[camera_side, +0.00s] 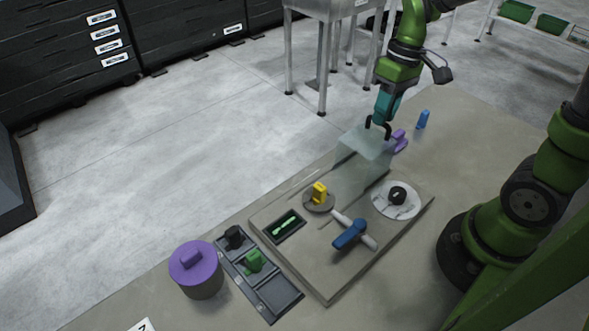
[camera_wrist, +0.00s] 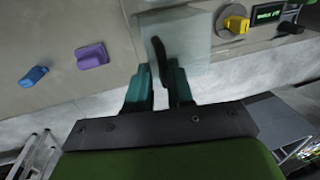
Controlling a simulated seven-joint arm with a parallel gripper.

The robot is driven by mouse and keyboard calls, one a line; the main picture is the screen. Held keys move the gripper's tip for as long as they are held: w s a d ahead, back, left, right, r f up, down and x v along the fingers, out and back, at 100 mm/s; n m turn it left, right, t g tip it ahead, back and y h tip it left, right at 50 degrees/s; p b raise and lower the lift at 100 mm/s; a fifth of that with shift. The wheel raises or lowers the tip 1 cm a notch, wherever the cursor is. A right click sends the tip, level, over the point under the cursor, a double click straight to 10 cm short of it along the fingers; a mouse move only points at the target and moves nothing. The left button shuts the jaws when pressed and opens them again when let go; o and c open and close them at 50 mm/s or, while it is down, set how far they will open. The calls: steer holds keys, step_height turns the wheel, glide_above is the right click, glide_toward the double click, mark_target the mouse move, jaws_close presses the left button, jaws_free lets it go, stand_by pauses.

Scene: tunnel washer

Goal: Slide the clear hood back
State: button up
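The clear hood (camera_side: 361,143) is a pale see-through cover. In the side view it is at the upper right end of its two thin rails, past the dials on the panel (camera_side: 300,262). It also shows in the wrist view (camera_wrist: 196,54), with a dark upright handle (camera_wrist: 158,50). My gripper (camera_side: 379,127) is at the hood's top. In the wrist view, its two teal fingers (camera_wrist: 159,75) stand apart on either side of the handle's near end. A small gap shows on the left; contact on the right is unclear.
On the panel are a yellow knob (camera_side: 320,190), a black knob on a white dial (camera_side: 398,195) and a blue-handled lever (camera_side: 350,234). Purple (camera_side: 399,143) and blue (camera_side: 423,119) pieces stand beyond the hood. A purple-lidded pot (camera_side: 196,271) and grey tray (camera_side: 273,301) are lower left.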

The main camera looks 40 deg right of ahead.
steer(key=o, duration=0.3)
steer(key=shift+o, duration=0.2)
steer(key=d+r, duration=0.3)
steer(key=r, duration=1.3)
steer(key=shift+d+r, duration=0.2)
steer(key=shift+r, duration=0.15)
steer(key=s+a+f+m+t, duration=0.4)
steer(key=s+a+f+t, duration=0.2)
steer(key=a, duration=0.3)
steer(key=shift+f+t, duration=0.5)
steer(key=shift+t, duration=0.1)
